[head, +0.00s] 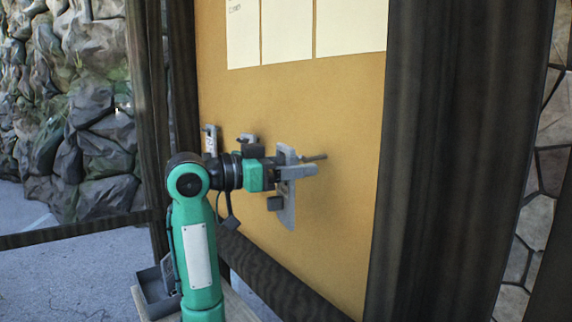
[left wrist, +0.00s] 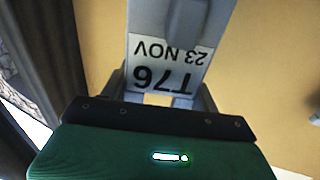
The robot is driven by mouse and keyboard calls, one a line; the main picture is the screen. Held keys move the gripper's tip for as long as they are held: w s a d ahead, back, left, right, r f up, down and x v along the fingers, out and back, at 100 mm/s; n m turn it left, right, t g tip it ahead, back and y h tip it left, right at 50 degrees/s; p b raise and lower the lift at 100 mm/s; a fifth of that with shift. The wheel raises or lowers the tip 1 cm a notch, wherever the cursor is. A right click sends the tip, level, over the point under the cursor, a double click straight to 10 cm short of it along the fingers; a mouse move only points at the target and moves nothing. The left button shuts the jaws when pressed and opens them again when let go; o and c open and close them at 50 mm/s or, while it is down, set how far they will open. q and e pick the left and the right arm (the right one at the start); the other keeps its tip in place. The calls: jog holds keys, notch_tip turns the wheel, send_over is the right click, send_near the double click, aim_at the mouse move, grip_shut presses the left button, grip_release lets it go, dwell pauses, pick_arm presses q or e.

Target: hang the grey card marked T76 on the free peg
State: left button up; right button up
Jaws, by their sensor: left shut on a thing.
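The grey card (head: 287,212) is held upright in front of the tan board in the head view. In the left wrist view the card (left wrist: 148,18) carries a white label reading T76 and 23 NOV, upside down. My left gripper (head: 297,171) is shut on the card. A bare peg (head: 316,157) sticks out beside the card's upper part, just right of it. I cannot tell whether the card touches the peg. Part of the card is hidden behind my gripper.
The tan board (head: 340,110) has a dark wooden frame and pale paper sheets (head: 285,30) at the top. Another grey tag (head: 210,140) and a grey hook-like piece (head: 246,138) show left of my gripper. A grey tray (head: 152,288) is low at the left. A thick dark post (head: 440,160) stands right.

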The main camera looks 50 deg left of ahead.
aim_at(332, 164)
pick_arm(q)
jog(key=shift+w+d+f, duration=0.1)
jog(key=shift+w, duration=1.2)
jog(key=shift+w+d+p, duration=0.1)
jog(key=shift+w+p, duration=0.4)
jog(key=shift+w, duration=1)
jog(key=shift+f, duration=0.15)
jog(key=shift+w+f, duration=0.1)
jog(key=shift+f, duration=0.1)
pick_arm(e)
jog(key=shift+a+r, duration=0.2)
jog(key=shift+r, duration=0.15)
pick_arm(q)
jog(key=shift+f+b, duration=0.1)
jog(key=shift+b, duration=0.25)
pick_arm(e)
jog(key=shift+d+f, duration=0.1)
